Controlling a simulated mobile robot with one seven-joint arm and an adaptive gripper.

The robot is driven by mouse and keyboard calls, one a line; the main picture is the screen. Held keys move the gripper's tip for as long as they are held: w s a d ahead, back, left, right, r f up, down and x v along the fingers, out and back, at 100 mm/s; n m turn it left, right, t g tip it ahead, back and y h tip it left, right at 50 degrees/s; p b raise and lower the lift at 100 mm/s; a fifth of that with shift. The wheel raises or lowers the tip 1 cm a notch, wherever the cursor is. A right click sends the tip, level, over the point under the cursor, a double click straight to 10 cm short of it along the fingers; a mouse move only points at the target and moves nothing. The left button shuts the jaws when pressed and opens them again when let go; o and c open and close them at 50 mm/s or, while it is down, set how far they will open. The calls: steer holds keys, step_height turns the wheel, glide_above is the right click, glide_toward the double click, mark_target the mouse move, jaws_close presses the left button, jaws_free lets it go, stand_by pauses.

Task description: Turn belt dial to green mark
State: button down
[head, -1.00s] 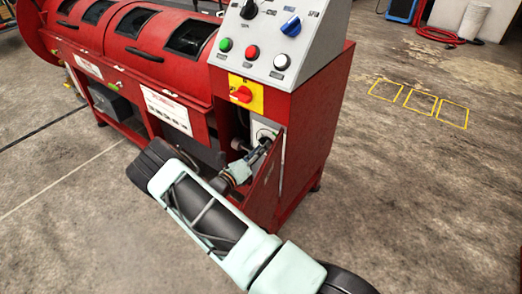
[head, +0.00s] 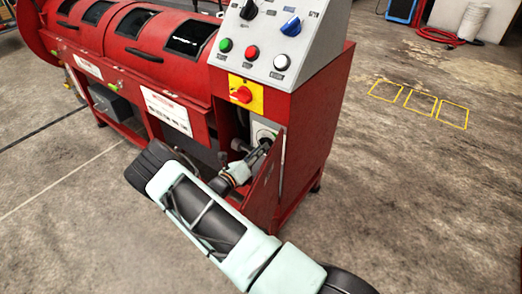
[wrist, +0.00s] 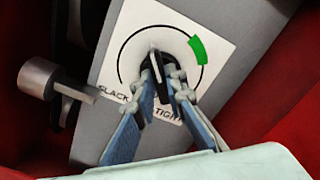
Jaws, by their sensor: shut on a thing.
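The belt dial (wrist: 155,60) is a dark knob on a white plate (wrist: 130,45) with a printed ring and the words SLACK and TIGHT, partly covered by my fingers. A pale pointer line on the knob points up, slightly left, in the wrist view. The green mark (wrist: 197,50) is on the ring at the upper right, clockwise from the pointer and apart from it. My gripper (wrist: 164,78) is shut on the knob from below. In the head view, my gripper (head: 262,147) reaches into the open compartment below the control panel, and the plate (head: 262,130) shows partly.
A metal cylinder (wrist: 37,77) sticks out left of the plate. The open red door (head: 266,185) stands close to my wrist on the right. Above are the red switch on yellow (head: 241,94) and the sloped panel (head: 270,50).

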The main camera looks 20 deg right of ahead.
steer(key=shift+s+m+b, duration=0.1)
steer(key=shift+m+b, duration=0.4)
steer(key=shift+m, duration=7)
steer(key=c, duration=2)
jaws_free()
steer(key=shift+o, duration=0.2)
steer(key=v, duration=1.2)
